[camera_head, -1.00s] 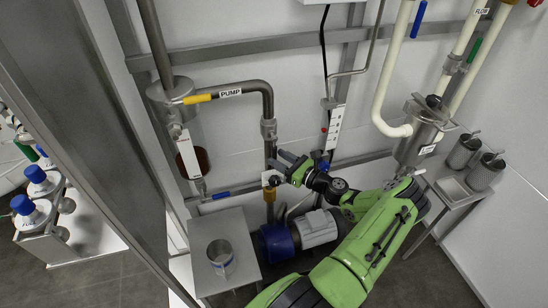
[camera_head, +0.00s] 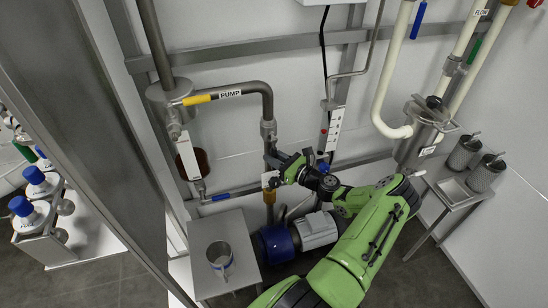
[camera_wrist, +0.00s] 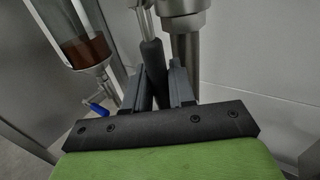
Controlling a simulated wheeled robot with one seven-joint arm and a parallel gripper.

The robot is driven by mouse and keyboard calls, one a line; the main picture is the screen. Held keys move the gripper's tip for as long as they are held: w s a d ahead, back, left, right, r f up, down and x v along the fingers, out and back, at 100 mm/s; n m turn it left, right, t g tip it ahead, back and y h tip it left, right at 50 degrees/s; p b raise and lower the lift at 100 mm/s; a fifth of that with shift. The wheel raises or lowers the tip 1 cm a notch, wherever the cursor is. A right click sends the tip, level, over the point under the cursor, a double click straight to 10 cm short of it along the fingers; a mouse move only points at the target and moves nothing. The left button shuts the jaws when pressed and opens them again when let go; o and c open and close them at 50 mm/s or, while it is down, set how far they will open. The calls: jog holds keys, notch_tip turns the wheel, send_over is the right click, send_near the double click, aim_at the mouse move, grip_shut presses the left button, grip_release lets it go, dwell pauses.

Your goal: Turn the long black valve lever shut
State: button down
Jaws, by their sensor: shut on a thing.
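The long black valve lever (camera_wrist: 153,62) stands nearly upright in the wrist view and runs down between the two dark fingers of my gripper (camera_wrist: 160,88). My gripper is shut on it. The lever's upper end meets metal fittings beside a thick steel pipe (camera_wrist: 188,50). Its lower end is hidden behind the gripper's black mount. The lever is hard to make out there among the dark fingers.
A blue-handled valve (camera_wrist: 97,108) and a sight glass with brown liquid (camera_wrist: 85,48) are left of the gripper. Below it stand a pump motor (camera_head: 316,230) and a small steel table (camera_head: 240,262) with a metal cup (camera_head: 220,256). A white wall is close behind.

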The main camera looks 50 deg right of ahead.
jog(key=s+d+r+n+g+h+p, duration=0.3)
jog(key=d+r+n+g+h+p, duration=0.3)
jog(key=n, duration=0.5)
jog(key=shift+s+d+r+g+h+p, duration=0.45)
jog(key=shift+r+g+p, duration=0.55)
jog(key=shift+p, duration=0.5)
jog(key=shift+w+f, duration=0.1)
jog(key=c, duration=1.1)
grip_release()
jog(key=shift+a, duration=0.1)
jog(key=v, duration=1.5)
jog(key=shift+a+r, duration=0.2)
jog(key=shift+a, duration=0.1)
